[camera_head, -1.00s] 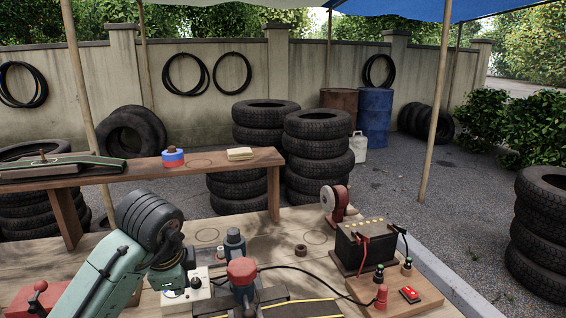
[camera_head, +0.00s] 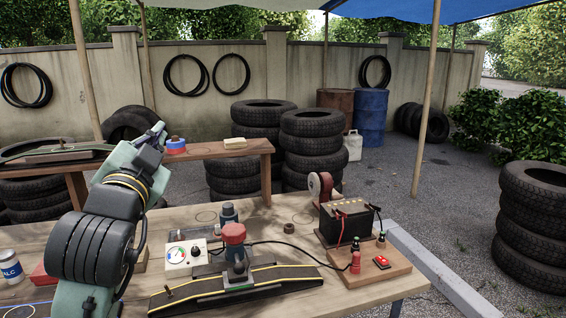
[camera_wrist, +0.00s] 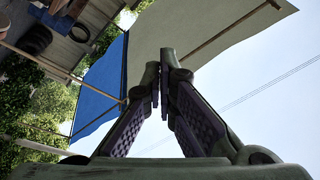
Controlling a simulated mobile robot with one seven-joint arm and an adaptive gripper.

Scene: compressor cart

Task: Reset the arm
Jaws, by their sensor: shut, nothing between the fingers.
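My arm is folded upward at the left of the head view, above the near left part of the workbench (camera_head: 200,217). My gripper (camera_head: 157,131) is raised in front of the shelf, pointing up. In the wrist view my gripper (camera_wrist: 158,82) has its fingertips together with nothing between them. Behind the fingers are the canopy and the sky.
On the bench are a gauge box (camera_head: 186,254), a red-topped press (camera_head: 234,240) over a yellow-edged strip (camera_head: 300,276), a battery (camera_head: 346,224) and a red tape roll (camera_head: 321,187). A raised shelf (camera_head: 215,151) runs behind my arm. A white can (camera_head: 9,267) stands at the left.

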